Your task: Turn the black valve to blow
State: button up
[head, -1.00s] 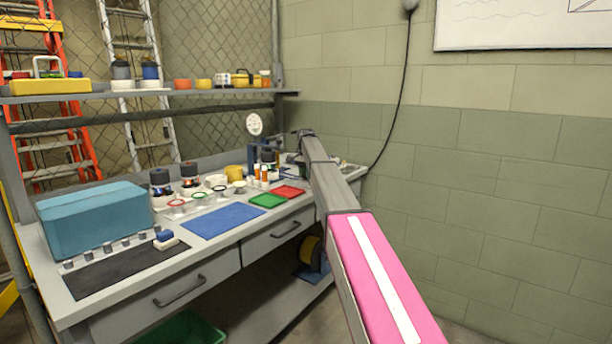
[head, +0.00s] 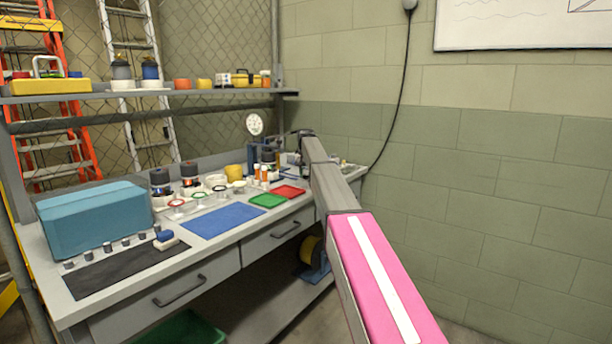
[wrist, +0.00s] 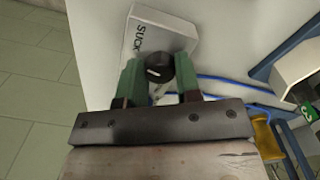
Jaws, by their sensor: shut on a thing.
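The black valve (wrist: 158,68) is a round dark knob with a pale mark on its top, seen in the wrist view. It sits at a white box (wrist: 165,32) that bears the dark lettering "SUCK"; no "blow" lettering is readable. My gripper (wrist: 157,74) has its two green fingers on the left and right sides of the knob, shut on it. The knob's lower part and base are partly hidden. In the head view my arm reaches to the far right end of the bench, and the valve cannot be made out there.
A blue tube (wrist: 235,84) runs right of the gripper, near a blue frame (wrist: 290,48) and a yellow object (wrist: 266,137). In the head view, a round gauge (head: 254,124), small pots and a red tray (head: 288,192) stand on the bench. The wall is to the right.

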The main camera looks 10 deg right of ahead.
aim_at(306, 175)
jog(key=n, duration=1.1)
jog(key=shift+n, duration=0.4)
dwell(0.3)
jog(key=o, duration=0.9)
jog(key=shift+r, duration=0.1)
notch_tip(306, 175, up, 11)
jog(key=shift+f, duration=0.2)
